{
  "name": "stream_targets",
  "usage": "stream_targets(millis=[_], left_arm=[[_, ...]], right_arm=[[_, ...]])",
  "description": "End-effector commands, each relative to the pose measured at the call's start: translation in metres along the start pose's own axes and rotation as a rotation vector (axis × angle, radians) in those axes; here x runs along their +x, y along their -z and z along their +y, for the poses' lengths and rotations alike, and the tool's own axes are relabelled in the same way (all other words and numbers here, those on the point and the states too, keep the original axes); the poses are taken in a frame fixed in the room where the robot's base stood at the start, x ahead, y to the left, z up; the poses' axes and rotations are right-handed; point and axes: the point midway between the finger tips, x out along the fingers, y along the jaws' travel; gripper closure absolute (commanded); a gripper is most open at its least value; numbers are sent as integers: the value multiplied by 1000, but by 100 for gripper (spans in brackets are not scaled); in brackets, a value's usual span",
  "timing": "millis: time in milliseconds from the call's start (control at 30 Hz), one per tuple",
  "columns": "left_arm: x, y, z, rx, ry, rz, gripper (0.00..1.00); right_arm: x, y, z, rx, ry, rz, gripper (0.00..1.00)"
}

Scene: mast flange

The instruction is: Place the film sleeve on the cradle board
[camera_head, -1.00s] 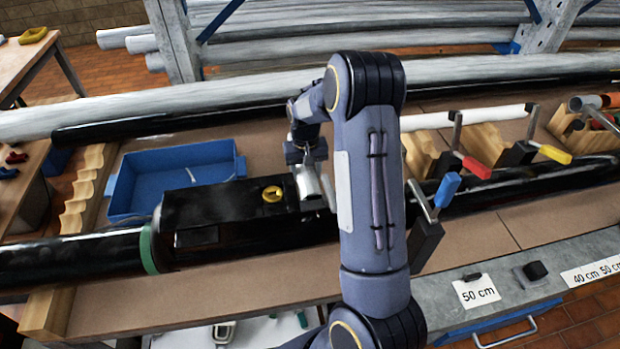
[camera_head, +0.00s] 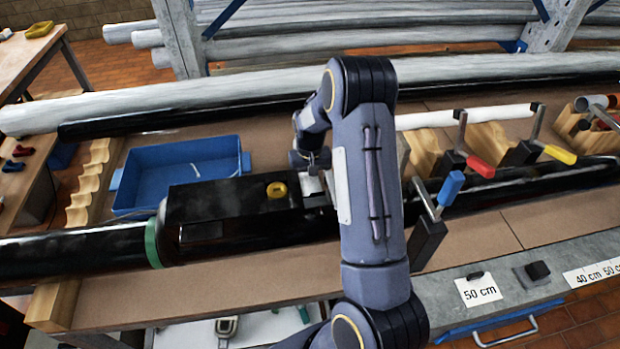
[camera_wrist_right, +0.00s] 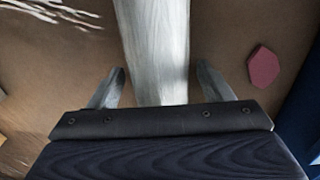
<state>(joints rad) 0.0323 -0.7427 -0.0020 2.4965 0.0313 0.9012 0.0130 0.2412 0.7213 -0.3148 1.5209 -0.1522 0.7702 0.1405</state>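My right gripper (camera_wrist_right: 160,76) is open in the right wrist view, its two fingers on either side of a grey-white tube (camera_wrist_right: 158,35). A gap shows beside each fingertip. This tube may be the film sleeve; I cannot tell for sure. The notched wooden board (camera_head: 90,185) at the left, likely the cradle board, has empty notches. My left gripper is not in view.
A blue tray (camera_head: 180,170) stands between the notched board and the black box. A long black pipe (camera_head: 75,253) with a green band crosses the bench. Clamps with blue (camera_head: 450,188), red (camera_head: 480,166) and yellow (camera_head: 559,154) handles stand at right. A pink hexagonal piece (camera_wrist_right: 263,66) lies beside the tube.

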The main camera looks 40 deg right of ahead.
Motion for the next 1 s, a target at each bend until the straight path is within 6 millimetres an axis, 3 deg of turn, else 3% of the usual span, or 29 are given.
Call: stream_targets(millis=[300,700,1000], left_arm=[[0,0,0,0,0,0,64],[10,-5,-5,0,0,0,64],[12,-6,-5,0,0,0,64]], right_arm=[[-10,1,0,0,1,4,27],[-91,1,0,1,2,6,27],[-122,0,0,1,0,1,27]])
